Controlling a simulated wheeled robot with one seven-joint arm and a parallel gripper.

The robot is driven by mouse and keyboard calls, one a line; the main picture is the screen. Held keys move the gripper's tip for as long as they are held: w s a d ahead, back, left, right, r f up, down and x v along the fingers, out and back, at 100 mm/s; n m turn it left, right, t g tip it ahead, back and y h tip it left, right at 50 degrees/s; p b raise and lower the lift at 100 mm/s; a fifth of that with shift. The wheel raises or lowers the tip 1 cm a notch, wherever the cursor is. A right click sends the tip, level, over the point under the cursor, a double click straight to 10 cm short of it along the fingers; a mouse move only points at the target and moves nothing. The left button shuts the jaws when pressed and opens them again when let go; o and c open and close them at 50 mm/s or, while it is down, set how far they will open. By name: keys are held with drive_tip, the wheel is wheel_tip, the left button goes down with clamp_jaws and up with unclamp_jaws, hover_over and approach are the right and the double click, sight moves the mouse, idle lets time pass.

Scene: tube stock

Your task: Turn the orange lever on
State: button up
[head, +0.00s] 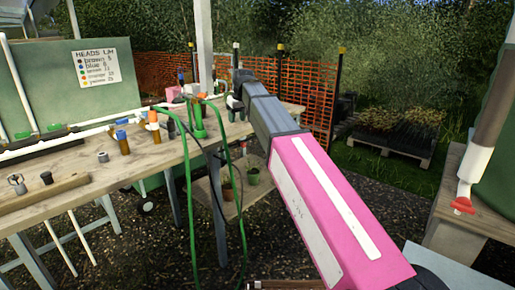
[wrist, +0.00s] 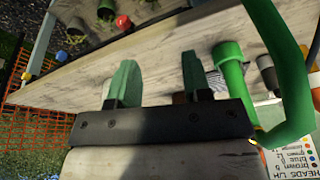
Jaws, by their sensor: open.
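My gripper (wrist: 158,82) shows in the wrist view with its two green fingers apart and nothing visible held between them. In the head view my gripper (head: 235,104) is over the far part of the wooden bench, just right of a green upright pipe (head: 199,122). A small orange piece (head: 201,96) sits at the top of that pipe; I cannot tell for sure that it is the orange lever. In the wrist view a green pipe (wrist: 230,68) with a hose stands right of the fingers. No orange lever shows clearly there, and its setting cannot be told.
The wooden bench (head: 95,172) carries brown tubes, including one with an orange top (head: 153,116) and one with a blue top (head: 123,145). Green hoses (head: 187,210) hang off its front edge. An orange mesh fence (head: 310,95) stands behind. A red-tipped pipe (head: 462,204) is at right.

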drive_tip(key=s+d+f+m, duration=0.2)
drive_tip(key=d+f, duration=0.6)
drive_tip(key=f, duration=0.4)
drive_tip(key=shift+s+d+f+g+h, duration=0.2)
drive_tip(key=shift+d+f+g+h, duration=0.1)
drive_tip(key=shift+d+f, duration=0.1)
